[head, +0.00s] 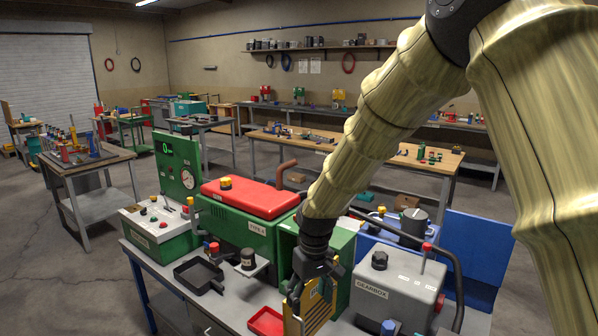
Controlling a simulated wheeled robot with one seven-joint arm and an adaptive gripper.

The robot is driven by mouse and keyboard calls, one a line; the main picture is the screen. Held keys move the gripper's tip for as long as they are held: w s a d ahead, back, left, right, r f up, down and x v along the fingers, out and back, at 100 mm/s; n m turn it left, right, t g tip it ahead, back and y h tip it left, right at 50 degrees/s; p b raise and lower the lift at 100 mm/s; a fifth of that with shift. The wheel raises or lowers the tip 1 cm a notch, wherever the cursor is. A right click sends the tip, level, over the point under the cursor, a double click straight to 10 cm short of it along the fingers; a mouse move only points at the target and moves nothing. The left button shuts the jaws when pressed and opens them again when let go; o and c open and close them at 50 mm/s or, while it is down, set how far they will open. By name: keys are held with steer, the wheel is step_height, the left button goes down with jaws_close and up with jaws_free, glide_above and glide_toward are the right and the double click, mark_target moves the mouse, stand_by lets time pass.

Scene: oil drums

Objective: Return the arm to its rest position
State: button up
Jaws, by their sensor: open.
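My arm, with pale ribbed links, comes in from the upper right and reaches down over the workbench. My gripper (294,310) hangs at the lower middle of the head view, over the bench between the green machine (245,235) and the grey gearbox (393,290). It is open. A yellow slotted plate (318,305) shows right beside the fingers; I cannot tell whether they touch it. Part of the green housing behind my wrist is hidden by the arm.
A black tray (198,275) and a red tray (266,322) lie on the bench near my gripper. A curved dark handle rises by the gearbox. A blue panel (473,247) stands at right. Open concrete floor (50,270) lies at left. Other worktables stand behind.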

steer(key=s+d+f+m+b, duration=0.1)
steer(key=s+d+f, duration=0.2)
steer(key=f, duration=0.8)
steer(key=s+d+f+m+b, duration=0.1)
steer(key=s+d+f, duration=0.2)
steer(key=f, duration=0.8)
steer(key=s+d+f+m+b, duration=0.1)
steer(key=s+d+f, duration=0.2)
steer(key=s+f, duration=0.45)
steer(key=s+d+f+m+b, duration=0.1)
steer(key=s+d+f, duration=0.3)
steer(key=s+f, duration=0.35)
steer(key=s+d+f+m, duration=0.1)
steer(key=s+d+f, duration=0.2)
steer(key=s, duration=0.5)
steer(key=s+d+f+m+b, duration=0.1)
steer(key=s+d+f, duration=0.2)
steer(key=s, duration=0.5)
steer(key=shift+d+f+h, duration=0.25)
steer(key=shift+d+h, duration=0.05)
steer(key=shift+d, duration=0.25)
